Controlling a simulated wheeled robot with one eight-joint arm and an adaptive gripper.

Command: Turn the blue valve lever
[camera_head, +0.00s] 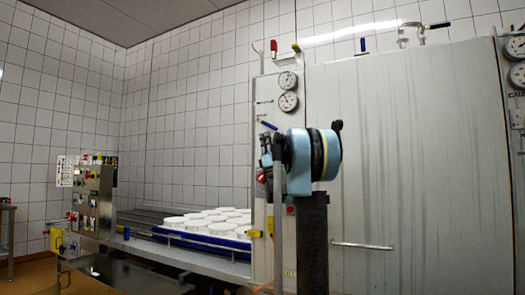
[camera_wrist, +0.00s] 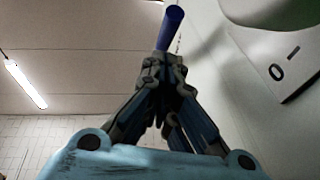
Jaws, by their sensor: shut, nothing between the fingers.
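The blue valve lever (camera_head: 269,125) is a short blue handle on the front of the pale cabinet, below two round gauges. It tilts down to the right in the head view. In the wrist view the blue lever (camera_wrist: 170,28) stands just past my fingertips, with its round end towards the camera. My gripper (camera_head: 266,142) is just below the lever in the head view, partly hidden by my own wrist. In the wrist view my gripper (camera_wrist: 165,68) has its fingertips together with nothing between them. The tips overlap the lever's lower end in the picture; I cannot tell whether they touch.
The cabinet door (camera_head: 400,140) has a horizontal bar handle (camera_head: 362,246). Gauges (camera_head: 288,90) are above the lever. Other blue handles (camera_head: 363,44) are on top. A blue tray (camera_head: 195,240) of white moulds is on the left, beside a control panel (camera_head: 92,203).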

